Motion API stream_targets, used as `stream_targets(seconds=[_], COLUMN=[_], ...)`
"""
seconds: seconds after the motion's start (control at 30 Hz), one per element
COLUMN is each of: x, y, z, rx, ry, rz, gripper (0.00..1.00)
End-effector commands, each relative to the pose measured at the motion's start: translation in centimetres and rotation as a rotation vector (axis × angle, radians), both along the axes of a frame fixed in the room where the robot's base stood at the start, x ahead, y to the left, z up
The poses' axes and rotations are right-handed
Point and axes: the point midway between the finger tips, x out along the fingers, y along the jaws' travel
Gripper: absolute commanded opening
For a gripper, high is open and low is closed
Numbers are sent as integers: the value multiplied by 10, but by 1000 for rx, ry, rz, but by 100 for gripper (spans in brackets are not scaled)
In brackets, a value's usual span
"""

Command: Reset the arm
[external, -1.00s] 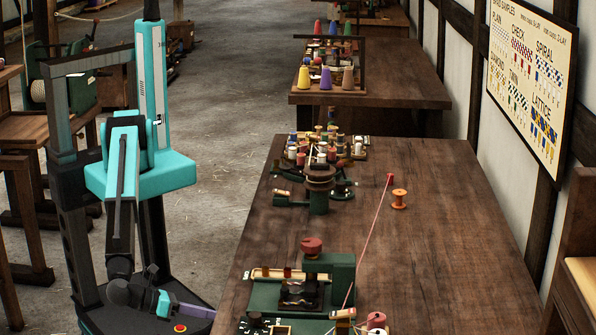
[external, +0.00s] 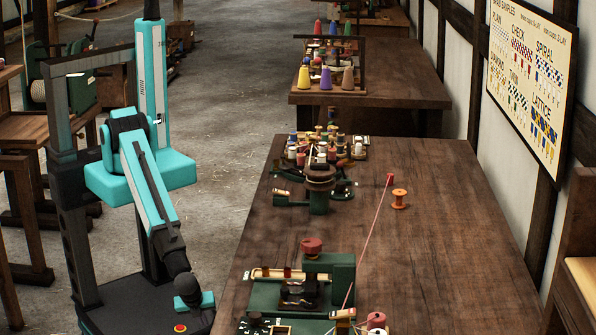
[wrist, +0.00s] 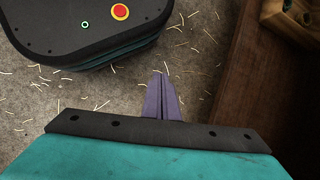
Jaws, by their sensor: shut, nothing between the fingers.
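My gripper shows in the wrist view as two purple-grey fingers (wrist: 161,97) pressed together, with nothing between them. They point down toward the straw-strewn floor, beside the edge of my own dark base with its red button. In the external view my teal and black arm reaches down to the right, its wrist just left of the long wooden table (external: 440,230). The fingertips do not show clearly in that view.
On the table stand a green braiding machine (external: 335,272), a dark bobbin stand (external: 319,190), an orange spool (external: 399,199) and a taut red cord (external: 371,235). The table's left edge is close to my wrist. Open floor (external: 235,130) lies behind the arm.

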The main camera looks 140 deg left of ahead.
Motion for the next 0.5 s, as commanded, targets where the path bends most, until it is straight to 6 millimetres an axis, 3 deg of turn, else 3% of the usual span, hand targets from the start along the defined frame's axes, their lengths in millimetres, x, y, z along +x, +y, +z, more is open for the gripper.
stream_targets(seconds=[0.03, 0.1, 0.5], x=[-24, -46, -123], y=[1, -2, -27], z=[-4, -10, -22], rx=[-25, -55, -152], ry=[10, 14, 51], rz=[81, 182, 597], gripper=[0, 0, 0])
